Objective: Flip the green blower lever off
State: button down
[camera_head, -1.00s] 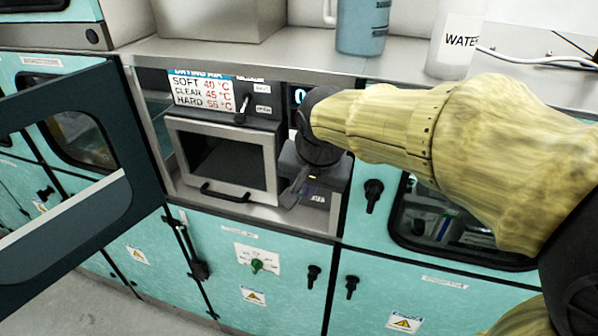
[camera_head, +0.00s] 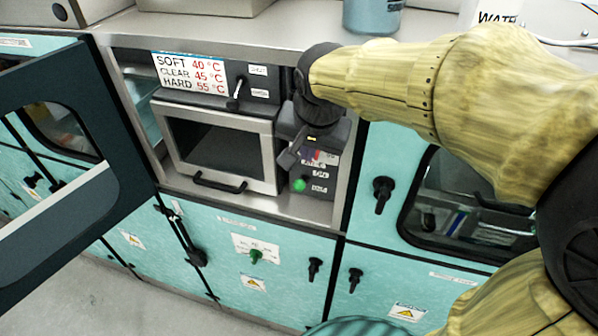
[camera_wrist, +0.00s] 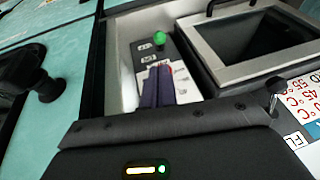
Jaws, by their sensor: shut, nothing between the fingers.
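A lever with a round green tip (camera_head: 299,185) sticks out low on a small dark panel (camera_head: 325,172), right of the glass-fronted drying box. Its green tip also shows in the wrist view (camera_wrist: 160,38), just beyond my fingers. Small white labels stand beside it, too blurred to read surely. My gripper (camera_head: 288,160) is shut and empty in front of the panel's upper left part, slightly above the green tip and apart from it in the picture. In the wrist view my closed fingers (camera_wrist: 158,88) cover part of a white label. The lever's base is hard to see.
The drying box (camera_head: 217,150) has a handle below and a black lever (camera_head: 236,90) above. Another green knob (camera_head: 256,256) sits on the lower cabinet door. An open dark-framed door (camera_head: 90,130) stands at left. A steel counter (camera_head: 220,30) lies above the panel.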

aim_at(299, 183)
jog(key=p+x, duration=0.3)
jog(key=x, duration=1.1)
jog(key=shift+p, duration=0.4)
jog(key=shift+f+b, duration=0.2)
jog(key=shift+b, duration=0.15)
